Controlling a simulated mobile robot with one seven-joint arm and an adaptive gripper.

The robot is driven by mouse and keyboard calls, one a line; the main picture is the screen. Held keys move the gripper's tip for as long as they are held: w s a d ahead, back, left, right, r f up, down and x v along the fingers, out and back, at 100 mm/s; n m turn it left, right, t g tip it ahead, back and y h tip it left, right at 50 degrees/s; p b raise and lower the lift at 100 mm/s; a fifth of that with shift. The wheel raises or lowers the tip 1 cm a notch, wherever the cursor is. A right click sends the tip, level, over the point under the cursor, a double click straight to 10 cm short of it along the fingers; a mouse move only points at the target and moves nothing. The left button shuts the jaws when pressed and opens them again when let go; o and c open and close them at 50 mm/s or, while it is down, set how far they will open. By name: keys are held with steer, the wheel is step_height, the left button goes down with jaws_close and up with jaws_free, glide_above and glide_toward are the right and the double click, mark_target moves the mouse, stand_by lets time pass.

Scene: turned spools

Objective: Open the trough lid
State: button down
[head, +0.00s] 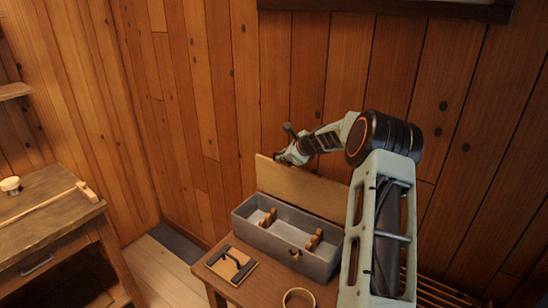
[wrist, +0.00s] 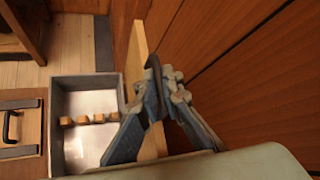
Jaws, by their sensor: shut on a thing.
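The trough (head: 290,250) is a grey open-topped box on a small wooden table. Its lid (head: 305,190), a pale wooden panel, stands raised along the back side, close to the wall. In the wrist view the lid (wrist: 138,42) shows nearly edge-on beside the grey trough (wrist: 57,110). My gripper (head: 284,157) is at the upper left edge of the lid. In the wrist view my gripper (wrist: 156,88) is shut on the lid; its fingers hide the exact contact. Brown turned pieces (head: 268,218) sit inside the trough.
A flat board with a black handle (head: 231,264) lies in front of the trough, and a ring (head: 299,299) is near the table's front. The plank wall is close behind the lid. A workbench (head: 50,215) stands at the left, with floor between.

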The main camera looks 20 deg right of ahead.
steer(key=shift+w+d, duration=0.5)
steer(key=shift+d, duration=0.2)
steer(key=c, duration=2.1)
jaws_free()
steer(key=shift+s, duration=0.1)
steer(key=v, duration=1.2)
